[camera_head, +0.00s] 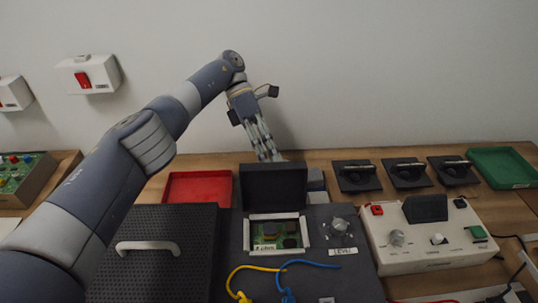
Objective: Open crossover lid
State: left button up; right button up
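The black crossover lid (273,186) stands raised, about upright, at the back of a small opening in the dark hi-fi unit (345,274). A green circuit board (277,234) in a pale frame shows uncovered in front of it. My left arm reaches across from the left. My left gripper (270,157) points down just behind the lid's top edge, with its fingers close together and nothing seen between them. Whether the fingertips touch the lid cannot be told. My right gripper is out of view.
A perforated dark panel with a white handle (148,246) lies left of the opening. A LEVEL knob (340,228) and yellow and blue cables (300,265) are close by. A red tray (198,188), black switches (408,173), a white control box (425,235) and a green tray (502,167) stand around.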

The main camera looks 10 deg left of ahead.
pick_arm(q)
jog(key=shift+w+a, duration=0.1)
jog(key=shift+a, duration=0.1)
notch_tip(320, 180, up, 10)
jog(key=shift+d, duration=0.2)
dwell(0.3)
dwell(0.3)
